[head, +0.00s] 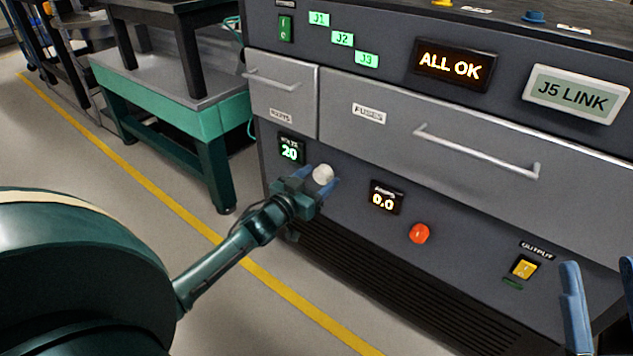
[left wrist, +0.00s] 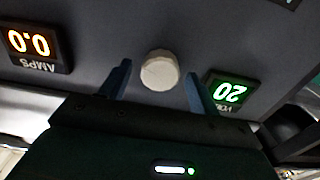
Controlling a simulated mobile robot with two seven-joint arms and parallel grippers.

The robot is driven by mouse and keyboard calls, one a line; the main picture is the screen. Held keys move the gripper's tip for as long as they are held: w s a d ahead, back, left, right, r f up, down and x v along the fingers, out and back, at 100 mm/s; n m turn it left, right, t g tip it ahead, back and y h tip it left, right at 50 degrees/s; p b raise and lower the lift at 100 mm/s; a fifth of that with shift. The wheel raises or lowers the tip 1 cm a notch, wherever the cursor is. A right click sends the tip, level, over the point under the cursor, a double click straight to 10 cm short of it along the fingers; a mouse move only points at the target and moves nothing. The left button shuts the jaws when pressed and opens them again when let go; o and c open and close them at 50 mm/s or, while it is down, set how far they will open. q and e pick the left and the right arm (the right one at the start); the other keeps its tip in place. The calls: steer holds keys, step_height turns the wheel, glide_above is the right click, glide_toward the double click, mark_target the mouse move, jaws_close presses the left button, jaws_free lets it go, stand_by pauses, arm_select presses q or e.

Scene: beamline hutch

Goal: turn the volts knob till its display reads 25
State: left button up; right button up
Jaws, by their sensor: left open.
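The volts knob (head: 323,173) is a pale round knob on the grey front panel, just right of the volts display (head: 290,151), which reads 20 in green. My left gripper (head: 313,186) is at the knob with its blue fingers open. In the left wrist view the knob (left wrist: 160,71) shows between the two fingers, with a gap on each side. The volts display (left wrist: 229,92) appears upside down there, also reading 20. My right gripper (head: 600,298) is at the lower right of the head view, its two blue fingers apart and nothing seen between them.
The amps display (head: 386,199) reads 0.0, with a red knob (head: 419,233) to its right. A yellow output switch (head: 524,268) is further right. Drawers with bar handles (head: 478,152) are above. A green-framed bench (head: 170,92) stands at left, beyond open floor.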

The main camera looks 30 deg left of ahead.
arm_select(q)
steer(key=c, duration=1)
steer(key=shift+o, duration=0.2)
steer(key=shift+r+m+p, duration=0.15)
steer(key=shift+m+p, duration=0.35)
steer(key=shift+p, duration=0.05)
steer(key=shift+m+p, duration=0.4)
steer(key=shift+m, duration=0.2)
steer(key=shift+f+m+p, duration=0.2)
steer(key=shift+m+p, duration=0.15)
steer(key=shift+m, duration=0.75)
arm_select(e)
step_height(320, 180, down, 3)
steer(key=m+h, duration=0.3)
steer(key=shift+a+g, duration=0.15)
steer(key=shift+g, duration=0.25)
arm_select(q)
steer(key=o, duration=1)
steer(key=shift+c, duration=0.2)
